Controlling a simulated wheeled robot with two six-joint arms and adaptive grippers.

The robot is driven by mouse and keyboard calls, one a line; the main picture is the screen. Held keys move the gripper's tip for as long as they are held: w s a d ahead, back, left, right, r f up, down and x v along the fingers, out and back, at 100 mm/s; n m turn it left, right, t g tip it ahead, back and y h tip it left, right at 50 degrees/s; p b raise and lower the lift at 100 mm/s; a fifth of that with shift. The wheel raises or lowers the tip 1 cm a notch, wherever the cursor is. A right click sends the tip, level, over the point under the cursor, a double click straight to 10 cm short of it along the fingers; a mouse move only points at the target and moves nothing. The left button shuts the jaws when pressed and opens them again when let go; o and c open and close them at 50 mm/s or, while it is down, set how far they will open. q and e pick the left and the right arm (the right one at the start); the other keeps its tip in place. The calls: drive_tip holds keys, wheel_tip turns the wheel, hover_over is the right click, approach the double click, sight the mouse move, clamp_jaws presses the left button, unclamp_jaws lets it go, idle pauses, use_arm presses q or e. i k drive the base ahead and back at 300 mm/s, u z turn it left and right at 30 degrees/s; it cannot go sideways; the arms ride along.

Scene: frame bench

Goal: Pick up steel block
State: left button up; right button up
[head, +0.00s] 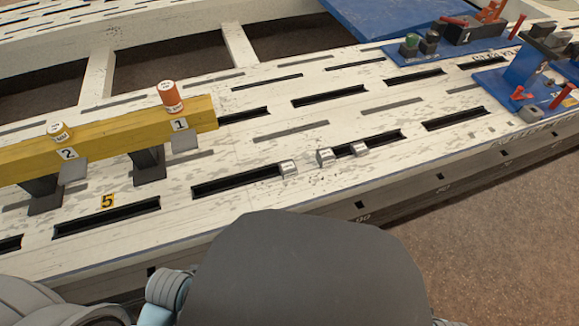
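Three small shiny steel blocks sit close together on the white slotted bench. The left steel block (288,168) is at the right end of a long dark slot. The middle steel block (325,157) is a little to its right and looks slightly taller. The right steel block (360,149) sits at the edge of another slot. They stand apart from one another. Neither gripper shows in the head view; only grey parts of my own body and arm fill the bottom. Nothing is seen touching the blocks.
A yellow beam (100,142) on dark supports crosses the left, with an orange-and-white cylinder (171,97) and a smaller white-topped one (58,131). Blue fixtures (525,75) with red handles stand at the right. The bench surface (290,205) before the blocks is clear.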

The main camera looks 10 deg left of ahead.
sight(288, 169)
drive_tip(key=z, duration=0.05)
drive_tip(key=k, duration=0.5)
drive_tip(key=z, duration=1.75)
drive_tip(key=i, duration=1.95)
drive_tip(key=u, duration=3.1)
drive_tip(key=i, duration=0.5)
drive_tip(key=z, duration=0.05)
